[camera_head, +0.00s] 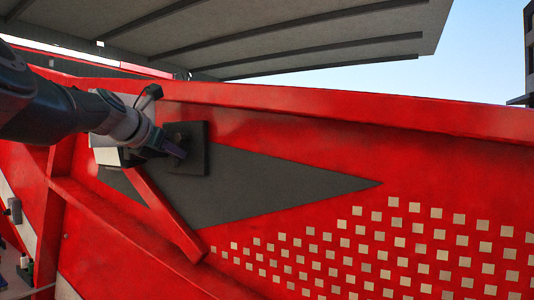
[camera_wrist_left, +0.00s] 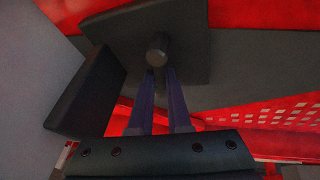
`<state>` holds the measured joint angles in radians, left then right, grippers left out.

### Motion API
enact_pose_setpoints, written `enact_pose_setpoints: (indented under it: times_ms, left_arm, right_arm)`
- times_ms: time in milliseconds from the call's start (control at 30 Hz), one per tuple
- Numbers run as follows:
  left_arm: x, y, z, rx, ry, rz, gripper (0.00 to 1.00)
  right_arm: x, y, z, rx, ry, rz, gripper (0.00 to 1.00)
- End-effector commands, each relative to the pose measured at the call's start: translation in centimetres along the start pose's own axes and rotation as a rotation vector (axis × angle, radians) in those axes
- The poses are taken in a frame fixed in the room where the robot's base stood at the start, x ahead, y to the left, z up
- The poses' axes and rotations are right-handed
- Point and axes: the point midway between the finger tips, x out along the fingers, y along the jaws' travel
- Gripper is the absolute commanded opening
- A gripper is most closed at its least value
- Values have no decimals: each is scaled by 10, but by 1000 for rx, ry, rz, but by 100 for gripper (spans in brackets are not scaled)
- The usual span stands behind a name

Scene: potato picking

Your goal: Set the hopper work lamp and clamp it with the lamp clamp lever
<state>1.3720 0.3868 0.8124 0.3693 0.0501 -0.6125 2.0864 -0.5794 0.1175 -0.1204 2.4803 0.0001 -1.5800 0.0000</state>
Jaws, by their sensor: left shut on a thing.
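My left gripper (camera_head: 176,149) reaches in from the left to a dark square plate (camera_head: 196,163) on the red hopper wall. In the left wrist view, its two purplish fingers (camera_wrist_left: 160,76) close on a short grey round peg, which looks like the lamp clamp lever (camera_wrist_left: 157,46). The peg stands out from the dark plate (camera_wrist_left: 187,42). A pale, dark-edged box behind my wrist may be the work lamp (camera_head: 108,157); my arm partly covers it. A dark slab at the left of the wrist view may be part of it. My right gripper is not in view.
The red wall (camera_head: 320,115) carries a dark grey pointed panel (camera_head: 270,188) and rows of pale squares. A slanted red brace (camera_head: 165,213) runs just below my gripper. A ribbed grey roof (camera_head: 300,40) hangs above. The space right of the gripper is clear.

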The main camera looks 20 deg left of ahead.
Motion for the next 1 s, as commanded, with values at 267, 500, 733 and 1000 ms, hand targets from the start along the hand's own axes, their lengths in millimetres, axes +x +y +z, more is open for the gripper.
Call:
enact_pose_setpoints:
  times_ms: [267, 500, 733, 1000]
  left_arm:
    - [1, -2, -3, -32, 12, -16, 0]
    - [1, -2, -3, -37, 14, -18, 0]
    - [1, -2, -3, -36, 14, -18, 0]
    - [0, -1, -2, -36, 12, -17, 45]
  right_arm:
    - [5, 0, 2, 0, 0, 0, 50]
    - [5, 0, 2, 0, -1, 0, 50]
    - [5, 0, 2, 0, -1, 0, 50]
    - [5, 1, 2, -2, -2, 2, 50]
